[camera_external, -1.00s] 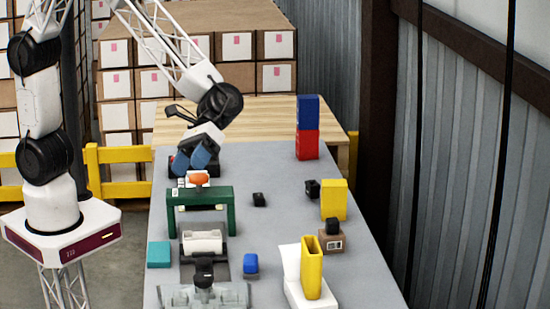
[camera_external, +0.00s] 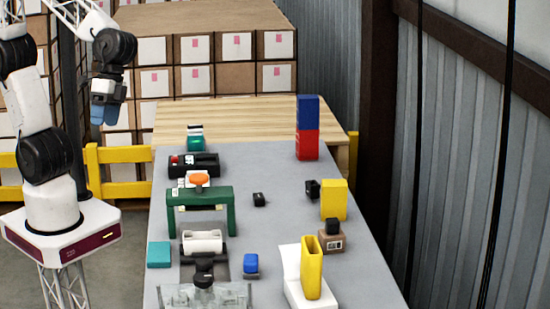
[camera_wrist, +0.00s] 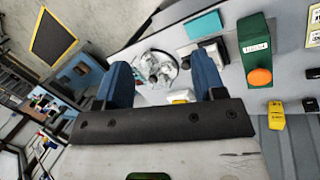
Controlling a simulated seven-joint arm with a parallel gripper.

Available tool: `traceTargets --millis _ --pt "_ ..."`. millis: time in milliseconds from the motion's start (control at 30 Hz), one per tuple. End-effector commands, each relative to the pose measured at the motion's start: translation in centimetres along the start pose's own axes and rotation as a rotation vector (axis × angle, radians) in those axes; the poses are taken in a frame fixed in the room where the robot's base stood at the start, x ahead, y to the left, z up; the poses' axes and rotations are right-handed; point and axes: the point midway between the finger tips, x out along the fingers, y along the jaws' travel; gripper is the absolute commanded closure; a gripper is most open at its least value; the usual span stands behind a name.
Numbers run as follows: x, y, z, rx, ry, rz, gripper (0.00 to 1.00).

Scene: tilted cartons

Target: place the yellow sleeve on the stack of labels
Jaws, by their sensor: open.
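The yellow sleeve (camera_external: 313,267), a tall open-topped tube, stands upright over a low white base (camera_external: 312,294) near the table's front right. A white panel rises behind it. Whether this white base is the stack of labels I cannot tell. In the wrist view a small part of a yellow thing (camera_wrist: 182,98), likely the sleeve, shows between the fingers beside something white. My gripper (camera_external: 108,113) is open and empty, held high beyond the table's left edge, far from the sleeve. Its blue fingers (camera_wrist: 163,80) stand apart in the wrist view.
A green frame (camera_external: 231,212) with an orange knob stands at the left. A teal block (camera_external: 159,254), a blue block (camera_external: 250,262), a solid yellow block (camera_external: 334,199) and a brown carton (camera_external: 329,242) are around. Red and blue blocks (camera_external: 307,128) stand at the back. The table's middle is mostly clear.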

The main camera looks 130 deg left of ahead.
Motion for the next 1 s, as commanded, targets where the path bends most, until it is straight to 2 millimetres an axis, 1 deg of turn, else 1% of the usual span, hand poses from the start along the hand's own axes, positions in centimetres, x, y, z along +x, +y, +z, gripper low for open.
traceTargets --millis 33,200,300,433,633,1000 --pt "-0.3 -0.5 1.2 0.046 0.023 -0.028 0.37" --pt "-1.1 -2.4 4.5 0.198 0.096 -0.133 0.37" --pt "-1.5 -3.5 6.0 0.279 0.135 -0.188 0.37" --pt "-1.8 -4.7 7.4 0.359 0.172 -0.245 0.37" --pt "-2.1 -5.5 8.3 0.418 0.201 -0.287 0.37" --pt "-2.1 -5.5 8.4 0.422 0.203 -0.291 0.37"
